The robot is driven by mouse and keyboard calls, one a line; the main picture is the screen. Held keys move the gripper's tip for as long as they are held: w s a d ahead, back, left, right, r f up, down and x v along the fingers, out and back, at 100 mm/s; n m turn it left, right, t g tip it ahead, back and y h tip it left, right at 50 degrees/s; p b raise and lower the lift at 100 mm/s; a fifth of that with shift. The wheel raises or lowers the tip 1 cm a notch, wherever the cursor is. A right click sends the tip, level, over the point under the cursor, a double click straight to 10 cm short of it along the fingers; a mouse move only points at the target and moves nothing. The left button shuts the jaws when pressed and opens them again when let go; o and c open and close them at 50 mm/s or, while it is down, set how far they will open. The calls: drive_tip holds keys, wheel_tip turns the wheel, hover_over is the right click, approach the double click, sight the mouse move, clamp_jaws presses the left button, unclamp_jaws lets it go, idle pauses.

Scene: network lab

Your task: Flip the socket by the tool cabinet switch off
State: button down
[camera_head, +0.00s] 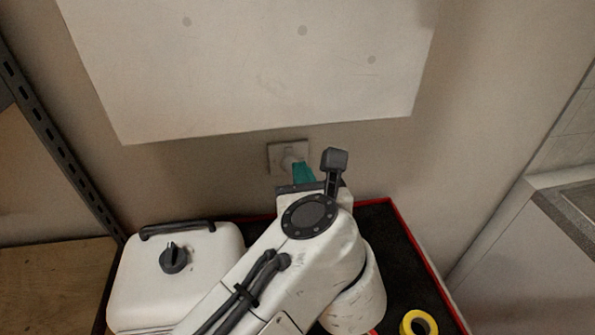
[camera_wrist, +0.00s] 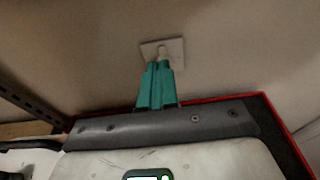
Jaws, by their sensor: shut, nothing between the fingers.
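The wall socket (camera_head: 288,157) is a small pale square plate on the wall, below a large white board. It also shows in the wrist view (camera_wrist: 177,47), straight ahead of my fingers. My gripper (camera_wrist: 159,66) has teal fingers, shut together and empty, with the tips in front of the lower part of the plate. In the head view the gripper (camera_head: 297,165) reaches up to the plate from below. I cannot tell whether the tips touch it.
A red-rimmed black tray top (camera_head: 400,235) lies under my arm. A white container with a black handle and knob (camera_head: 205,270) stands at left, and a yellow roll (camera_head: 418,323) lies at lower right. A metal shelf post (camera_head: 45,130) rises at left, a pale cabinet (camera_head: 530,250) stands at right.

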drive_tip(key=shift+r+v, duration=0.15)
drive_tip(key=shift+v, duration=0.5)
drive_tip(key=shift+r+v, duration=0.15)
drive_tip(key=shift+v, duration=0.5)
